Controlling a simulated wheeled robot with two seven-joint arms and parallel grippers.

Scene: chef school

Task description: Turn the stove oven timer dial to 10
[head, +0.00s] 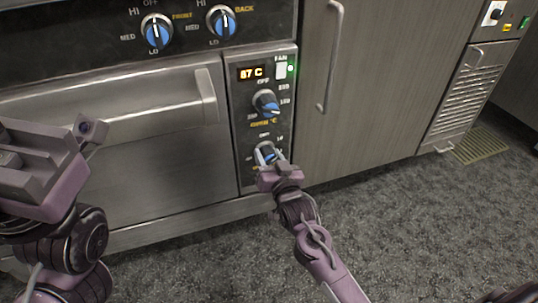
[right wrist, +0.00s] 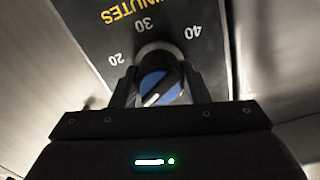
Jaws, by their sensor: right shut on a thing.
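The timer dial (head: 267,154) is the lowest knob on the oven's narrow control panel, blue-faced and largely covered by my right gripper (head: 268,158) in the head view. In the right wrist view the dial (right wrist: 160,82) sits between the two fingers of my right gripper (right wrist: 155,88), which is shut on it. The word MINUTES and the numbers 20, 30 and 40 show beyond it. The dial has a slanting white line; the number it points to is not clear, and the 10 mark is not in sight there. My left gripper (head: 88,130) is before the oven door, its jaw opening unclear.
Two stove knobs are higher up. The oven door handle (head: 206,96) juts out at left, a cabinet handle (head: 332,55) at right. Floor at right is clear.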

